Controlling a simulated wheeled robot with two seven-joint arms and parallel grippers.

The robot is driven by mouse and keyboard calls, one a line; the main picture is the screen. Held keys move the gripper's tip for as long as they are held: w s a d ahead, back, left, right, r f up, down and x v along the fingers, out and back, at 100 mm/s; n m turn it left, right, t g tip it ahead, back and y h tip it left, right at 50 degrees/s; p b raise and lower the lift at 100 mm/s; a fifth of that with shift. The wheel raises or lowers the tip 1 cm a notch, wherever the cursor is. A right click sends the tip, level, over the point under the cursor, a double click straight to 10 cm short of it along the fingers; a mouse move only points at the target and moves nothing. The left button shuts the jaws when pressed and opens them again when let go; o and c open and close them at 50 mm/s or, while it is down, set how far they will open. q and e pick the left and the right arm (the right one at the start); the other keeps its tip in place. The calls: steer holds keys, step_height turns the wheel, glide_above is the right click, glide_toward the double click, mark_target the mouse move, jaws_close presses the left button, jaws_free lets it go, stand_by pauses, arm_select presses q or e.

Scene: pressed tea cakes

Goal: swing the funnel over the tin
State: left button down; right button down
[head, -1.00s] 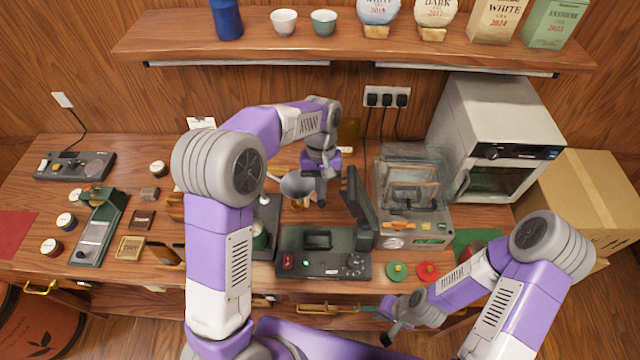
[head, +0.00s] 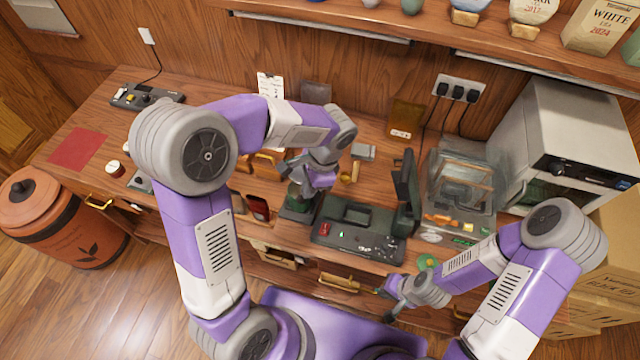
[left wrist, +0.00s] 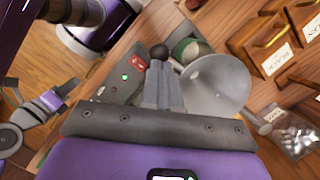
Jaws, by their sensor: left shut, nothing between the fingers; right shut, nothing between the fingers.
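The grey funnel (left wrist: 215,82) shows in the left wrist view, just right of my left fingers, with a dark ball knob (left wrist: 158,52) at the fingertips. The green tin (left wrist: 188,48) is partly hidden behind the funnel; I cannot tell whether they line up. In the head view, the tin (head: 297,191) stands left of the dark green machine, below my left gripper (head: 284,168). That gripper is shut with nothing between its fingers, close to the knob; contact is unclear. The funnel is mostly hidden there. My right gripper (head: 387,302) is shut and empty near the table's front edge.
The dark green machine (head: 355,232) with its raised arm (head: 405,190) stands right of the tin. A clear-covered device (head: 460,190) and a grey oven (head: 565,140) are further right. Small wooden drawers (left wrist: 265,42) stand beside the funnel.

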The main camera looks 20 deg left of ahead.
arm_select(q)
steer(key=shift+s+a, duration=0.2)
steer(key=shift+a, duration=0.6)
steer(key=shift+s+a, duration=0.15)
steer(key=shift+a, duration=0.65)
steer(key=p+v, duration=0.8)
steer(key=v, duration=0.2)
steer(key=shift+s+d+f, duration=0.1)
steer(key=shift+s, duration=0.1)
